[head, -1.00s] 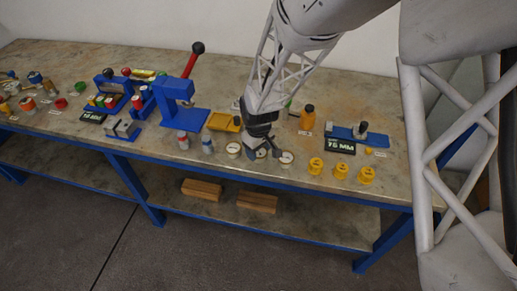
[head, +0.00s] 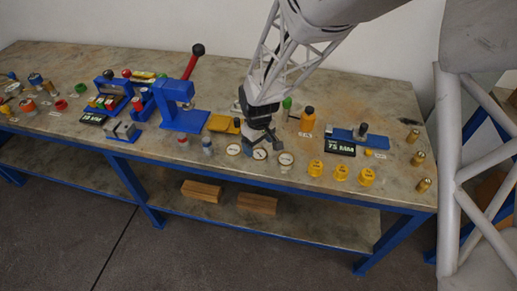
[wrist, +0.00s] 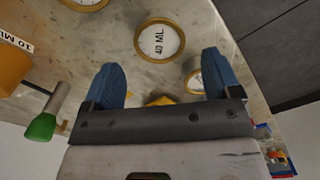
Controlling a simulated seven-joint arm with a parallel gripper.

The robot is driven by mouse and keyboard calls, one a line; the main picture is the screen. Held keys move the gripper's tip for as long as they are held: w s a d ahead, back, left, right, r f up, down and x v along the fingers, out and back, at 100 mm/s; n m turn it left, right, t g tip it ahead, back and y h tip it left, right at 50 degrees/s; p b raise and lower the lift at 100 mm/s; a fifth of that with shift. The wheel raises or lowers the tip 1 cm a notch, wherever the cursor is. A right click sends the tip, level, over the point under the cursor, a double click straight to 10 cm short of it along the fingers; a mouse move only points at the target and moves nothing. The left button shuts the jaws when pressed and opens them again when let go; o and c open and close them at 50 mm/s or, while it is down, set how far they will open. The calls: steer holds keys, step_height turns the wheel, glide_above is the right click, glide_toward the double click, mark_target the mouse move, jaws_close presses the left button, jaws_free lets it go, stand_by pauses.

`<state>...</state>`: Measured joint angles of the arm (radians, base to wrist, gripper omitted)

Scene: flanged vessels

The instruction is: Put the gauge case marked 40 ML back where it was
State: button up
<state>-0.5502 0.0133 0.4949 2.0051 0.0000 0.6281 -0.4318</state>
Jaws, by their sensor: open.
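The gauge case marked 40 ML (wrist: 159,42) has a white face and a brass-coloured rim. In the wrist view it lies face up on the bench, ahead of the gap between my blue fingertips and apart from them. In the head view it appears to be the middle case (head: 259,155) of three in a row near the front edge. My gripper (head: 264,143) is open and empty just above it; its fingers also show in the wrist view (wrist: 163,75). The left case (head: 233,149) and right case (head: 286,159) have similar white faces; their markings are unreadable.
An orange bottle (head: 307,119) and a green-topped item (wrist: 42,125) stand behind the gripper. A yellow tray (head: 222,123) and blue press (head: 180,105) stand further left.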

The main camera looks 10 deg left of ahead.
mark_target(261, 154)
step_height(261, 154, up, 8)
stand_by(0.5)
steer(key=shift+r, duration=0.1)
stand_by(0.5)
steer(key=s+d+r+m+t, duration=0.1)
steer(key=s+d+r+m, duration=0.25)
steer(key=d+r, duration=0.5)
steer(key=s+d+r+m, duration=0.2)
steer(key=s+d+r, duration=0.25)
steer(key=d, duration=0.75)
steer(key=s+d+r+m, duration=0.2)
steer(key=s+d+m, duration=0.1)
steer(key=s+d, duration=0.3)
steer(key=s+d+r+m+t, duration=0.1)
steer(key=s+d+r+m, duration=0.1)
steer(key=s+d, duration=0.4)
steer(key=s+m, duration=0.1)
steer(key=s, duration=0.2)
steer(key=shift+r+t, duration=0.3)
steer(key=shift+r, duration=0.05)
steer(key=shift+d, duration=0.1)
